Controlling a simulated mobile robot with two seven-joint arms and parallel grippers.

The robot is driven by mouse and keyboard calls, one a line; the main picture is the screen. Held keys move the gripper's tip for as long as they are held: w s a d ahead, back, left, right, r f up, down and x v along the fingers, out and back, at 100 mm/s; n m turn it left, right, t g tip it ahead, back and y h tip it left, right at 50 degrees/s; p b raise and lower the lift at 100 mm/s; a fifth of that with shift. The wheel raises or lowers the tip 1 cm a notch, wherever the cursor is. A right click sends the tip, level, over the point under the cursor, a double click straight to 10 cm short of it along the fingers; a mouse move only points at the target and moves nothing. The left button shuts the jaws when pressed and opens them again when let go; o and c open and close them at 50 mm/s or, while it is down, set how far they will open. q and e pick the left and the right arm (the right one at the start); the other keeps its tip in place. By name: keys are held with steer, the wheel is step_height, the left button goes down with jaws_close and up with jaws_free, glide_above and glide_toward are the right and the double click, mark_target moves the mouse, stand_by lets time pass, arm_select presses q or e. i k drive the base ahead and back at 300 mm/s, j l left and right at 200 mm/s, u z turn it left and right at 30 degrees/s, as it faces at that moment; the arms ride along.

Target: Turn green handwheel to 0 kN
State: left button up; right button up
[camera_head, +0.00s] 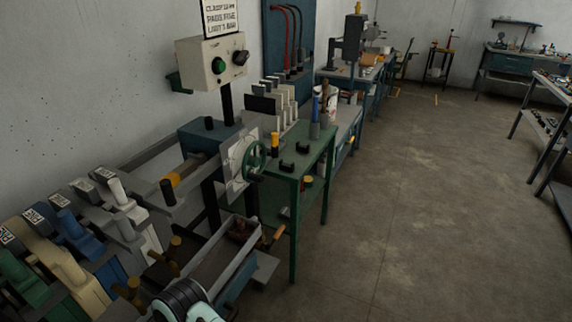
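The green handwheel (254,157) is left of the picture's middle, seen at an angle, with a dark handle knob at its lower edge. It sits in front of a pale dial plate (238,158) on the end of a bench machine (205,138). The marks on the dial are too small to read, so I cannot tell the kN value. Neither of my grippers shows in this view. A black ribbed part with pale ends at the bottom edge looks like part of my arm, but no fingers show there.
A green table (312,152) with small black blocks and upright tools stands right of the wheel. A control box (212,60) with a green button is above. Coloured clamp-like units (75,235) and a grey tray (222,258) fill the lower left. The floor (420,200) at right is clear.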

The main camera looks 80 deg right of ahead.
mark_target(253, 161)
steer(key=z, duration=2.5)
steer(key=u, duration=0.35)
steer(key=i+l+u, duration=0.1)
steer(key=u, duration=0.25)
steer(key=l+u, duration=0.15)
steer(key=u, duration=0.25)
steer(key=i+l+u, duration=0.15)
steer(key=l+u, duration=0.7)
steer(key=l+z, duration=0.1)
steer(key=l, duration=0.45)
steer(key=i+l+z, duration=0.15)
steer(key=l, duration=0.4)
